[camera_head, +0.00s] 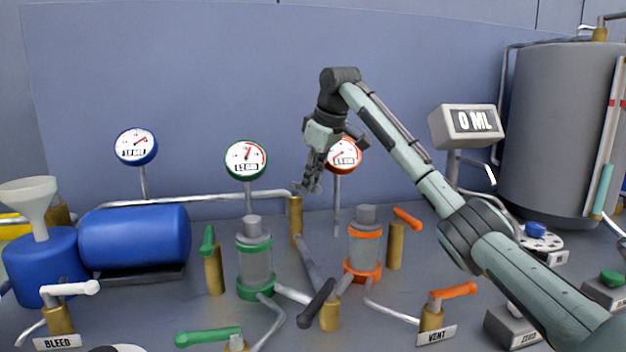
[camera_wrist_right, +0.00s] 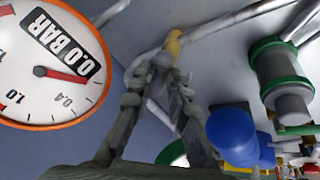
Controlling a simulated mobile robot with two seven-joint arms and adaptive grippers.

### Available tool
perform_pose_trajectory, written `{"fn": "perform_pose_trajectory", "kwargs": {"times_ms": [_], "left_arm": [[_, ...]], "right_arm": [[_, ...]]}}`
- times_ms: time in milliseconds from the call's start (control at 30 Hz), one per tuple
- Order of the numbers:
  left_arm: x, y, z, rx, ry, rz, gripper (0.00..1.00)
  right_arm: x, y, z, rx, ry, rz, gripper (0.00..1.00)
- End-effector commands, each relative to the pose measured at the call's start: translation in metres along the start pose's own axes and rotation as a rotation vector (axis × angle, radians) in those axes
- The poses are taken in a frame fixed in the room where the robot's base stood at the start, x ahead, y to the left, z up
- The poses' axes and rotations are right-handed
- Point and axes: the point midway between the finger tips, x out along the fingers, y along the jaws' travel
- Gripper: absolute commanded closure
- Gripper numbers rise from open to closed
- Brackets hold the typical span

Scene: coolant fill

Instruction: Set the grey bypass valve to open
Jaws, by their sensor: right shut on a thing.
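A brass valve body (camera_head: 296,218) stands upright at the back middle, at the end of the silver pipe from the blue tank. My right gripper (camera_head: 312,184) comes down from above at its top. In the right wrist view its fingers (camera_wrist_right: 160,82) are closed around a small grey piece beside the brass top (camera_wrist_right: 173,42), which looks like the valve's grey handle. The fingers hide most of it, so its angle is hard to read. A second brass valve (camera_head: 330,316) in front has a dark grey handle (camera_head: 316,303), slanting up right. No bypass label is legible. My left gripper is out of view.
An orange-rimmed gauge (camera_head: 345,155) reading 0.0 bar stands close behind my right gripper. Green-ringed (camera_head: 255,262) and orange-ringed (camera_head: 365,245) cylinders flank the pipes. Green (camera_head: 208,240) and orange (camera_head: 408,218) levers stand nearby. My right arm crosses over the right side.

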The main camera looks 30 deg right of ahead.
Motion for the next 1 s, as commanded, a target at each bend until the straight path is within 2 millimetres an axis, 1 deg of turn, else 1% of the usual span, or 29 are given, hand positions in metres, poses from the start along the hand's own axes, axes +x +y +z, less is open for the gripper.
{"fn": "perform_pose_trajectory", "kwargs": {"times_ms": [300,600,800,1000], "left_arm": [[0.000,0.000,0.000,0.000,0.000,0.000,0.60],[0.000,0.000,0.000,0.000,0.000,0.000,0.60],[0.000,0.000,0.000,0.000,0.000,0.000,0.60],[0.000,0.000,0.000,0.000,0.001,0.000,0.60]], "right_arm": [[-0.001,-0.015,-0.005,0.251,-0.054,0.104,1.00],[-0.001,-0.025,-0.012,0.484,-0.103,0.200,1.00],[-0.001,-0.029,-0.015,0.599,-0.127,0.248,1.00],[0.000,-0.030,-0.018,0.668,-0.142,0.277,1.00]]}}
